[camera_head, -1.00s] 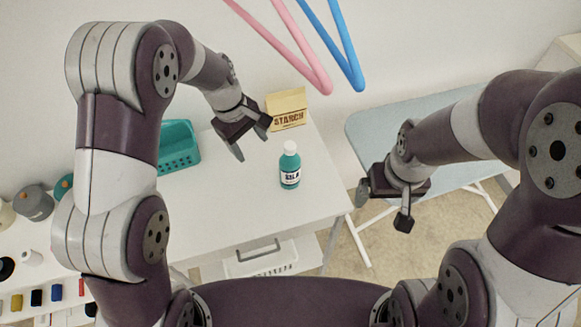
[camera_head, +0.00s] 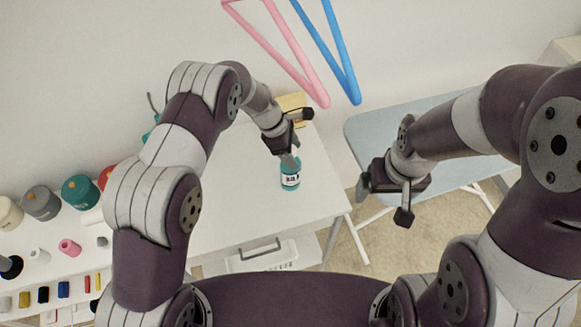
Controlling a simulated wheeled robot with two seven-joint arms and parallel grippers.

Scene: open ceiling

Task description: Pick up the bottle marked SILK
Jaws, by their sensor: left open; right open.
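The teal SILK bottle (camera_head: 290,180) stands upright on the white table, its label facing me. My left gripper (camera_head: 292,150) is open at the top of the bottle, its fingers overlapping the bottle's upper part and hiding the cap. I cannot tell whether the fingers touch it. My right gripper (camera_head: 383,196) is open and empty, to the right of the table, in front of the pale blue ironing board.
The tan starch box (camera_head: 291,102) stands behind my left gripper, mostly hidden. The ironing board (camera_head: 375,125) is at the right. Several spools, including a teal one (camera_head: 80,192), stand at the left. The white table (camera_head: 235,215) is clear around the bottle.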

